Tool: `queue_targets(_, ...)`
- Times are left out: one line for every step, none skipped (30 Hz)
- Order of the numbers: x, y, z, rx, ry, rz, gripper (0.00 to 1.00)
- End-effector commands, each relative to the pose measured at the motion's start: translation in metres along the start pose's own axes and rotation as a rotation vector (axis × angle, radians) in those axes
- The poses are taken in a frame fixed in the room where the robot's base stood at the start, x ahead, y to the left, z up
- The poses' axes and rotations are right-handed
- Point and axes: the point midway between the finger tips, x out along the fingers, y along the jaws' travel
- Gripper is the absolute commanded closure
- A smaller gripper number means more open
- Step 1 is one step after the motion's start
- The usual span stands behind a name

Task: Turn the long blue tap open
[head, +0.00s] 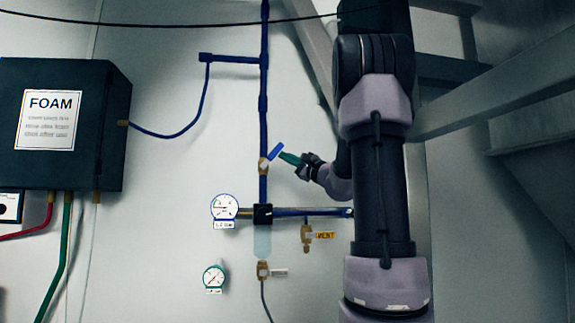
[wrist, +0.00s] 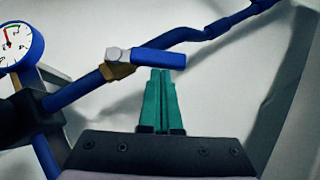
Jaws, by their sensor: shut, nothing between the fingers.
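The long blue tap handle (head: 276,151) sits on a brass valve (head: 263,166) on the vertical blue pipe. In the head view it slants up and to the right, away from the pipe. In the wrist view the handle (wrist: 158,58) points right from its pale pivot, at an angle to the pipe. My gripper (head: 284,156) has green fingers, shut with nothing between them. The fingertips (wrist: 160,72) are at the handle's near side, close to its free end; I cannot tell whether they touch it.
A round gauge (head: 224,207) and a horizontal pipe (head: 307,212) lie below the valve. A brass vent tap (head: 306,234) hangs under that pipe. A dark FOAM box (head: 110,120) is on the left wall. Grey beams (head: 490,90) stand at the right.

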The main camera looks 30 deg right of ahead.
Motion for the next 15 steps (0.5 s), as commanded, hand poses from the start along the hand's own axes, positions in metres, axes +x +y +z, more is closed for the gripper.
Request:
queue_targets(0.003,-0.004,0.004,-0.034,-0.004,0.028,1.0)
queue_targets(0.004,-0.004,0.005,-0.055,-0.003,0.05,1.0)
queue_targets(0.006,-0.006,0.007,-0.082,-0.004,0.076,1.0)
queue_targets(0.007,-0.007,0.008,-0.103,-0.003,0.097,1.0)
queue_targets(0.009,-0.008,0.01,-0.123,-0.004,0.116,1.0)
queue_targets(0.011,-0.009,0.012,-0.149,-0.004,0.143,1.0)
queue_targets(0.012,-0.009,0.013,-0.168,-0.004,0.163,1.0)
queue_targets(0.013,-0.01,0.014,-0.189,-0.004,0.183,1.0)
queue_targets(0.015,-0.011,0.016,-0.212,-0.004,0.208,1.0)
queue_targets(0.017,-0.011,0.017,-0.231,-0.003,0.225,1.0)
queue_targets(0.018,-0.012,0.018,-0.248,-0.003,0.243,1.0)
queue_targets(0.019,-0.012,0.02,-0.272,-0.003,0.266,1.0)
queue_targets(0.02,-0.013,0.021,-0.287,-0.002,0.283,1.0)
queue_targets(0.021,-0.013,0.022,-0.303,-0.003,0.298,1.0)
queue_targets(0.023,-0.013,0.024,-0.324,-0.003,0.318,1.0)
